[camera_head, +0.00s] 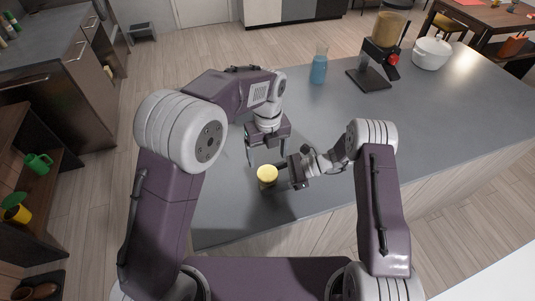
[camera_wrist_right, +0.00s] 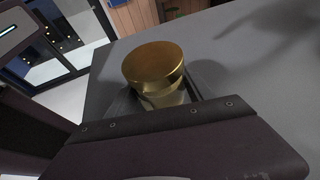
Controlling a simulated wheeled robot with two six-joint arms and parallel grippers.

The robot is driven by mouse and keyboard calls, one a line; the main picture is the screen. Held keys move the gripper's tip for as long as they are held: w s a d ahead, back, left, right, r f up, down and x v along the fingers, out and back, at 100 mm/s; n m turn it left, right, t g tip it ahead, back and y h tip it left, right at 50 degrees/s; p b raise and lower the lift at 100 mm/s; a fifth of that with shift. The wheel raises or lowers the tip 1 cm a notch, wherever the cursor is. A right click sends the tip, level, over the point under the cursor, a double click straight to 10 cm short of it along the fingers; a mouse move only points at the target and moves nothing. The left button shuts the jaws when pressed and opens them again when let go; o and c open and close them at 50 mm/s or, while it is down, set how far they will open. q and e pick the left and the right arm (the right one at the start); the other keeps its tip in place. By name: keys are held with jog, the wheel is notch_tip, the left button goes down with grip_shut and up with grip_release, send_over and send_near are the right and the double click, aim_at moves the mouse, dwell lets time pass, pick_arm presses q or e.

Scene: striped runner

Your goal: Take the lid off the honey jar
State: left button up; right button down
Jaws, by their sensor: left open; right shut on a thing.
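The honey jar (camera_head: 267,184) stands on the grey counter near its front edge, with its round yellow lid (camera_head: 267,173) on top. In the right wrist view the lid (camera_wrist_right: 153,62) looks gold and sits on the jar body (camera_wrist_right: 168,98). My right gripper (camera_head: 279,178) comes from the right and is shut on the jar body, below the lid. My left gripper (camera_head: 266,156) is open and points down, just behind and above the jar. It appears empty and apart from the lid.
The grey counter (camera_head: 440,110) is mostly clear around the jar. A flask of blue liquid (camera_head: 319,69), a dark coffee grinder or dispenser (camera_head: 376,72) and a white pot (camera_head: 431,54) stand at the back. The counter's front edge is close to the jar.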

aim_at(267, 173)
pick_arm(q)
notch_tip(267, 173, down, 8)
dwell(0.5)
